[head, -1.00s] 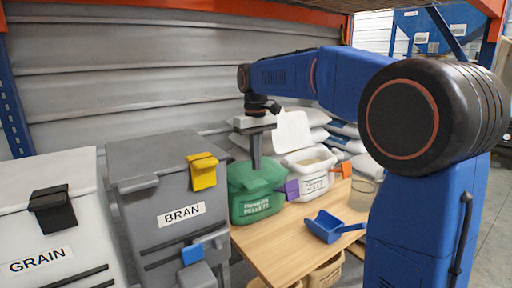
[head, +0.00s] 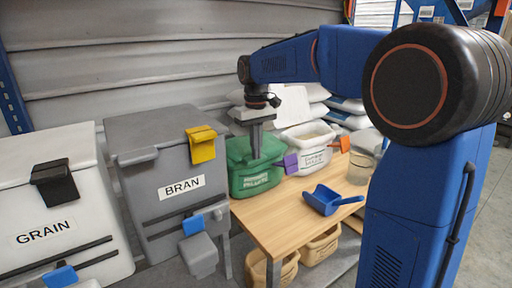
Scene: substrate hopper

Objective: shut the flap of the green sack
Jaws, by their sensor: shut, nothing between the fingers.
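The green sack (head: 252,181) stands at the back left of the wooden table, with a white label on its front. Its top looks closed over, though my gripper hides part of it. My gripper (head: 256,150) points straight down over the sack, shut and empty, its fingertips at or just above the green top. I cannot tell whether they touch it.
A blue scoop (head: 327,201) lies on the wooden table (head: 275,218). The grey BRAN bin (head: 160,170) stands close on the left.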

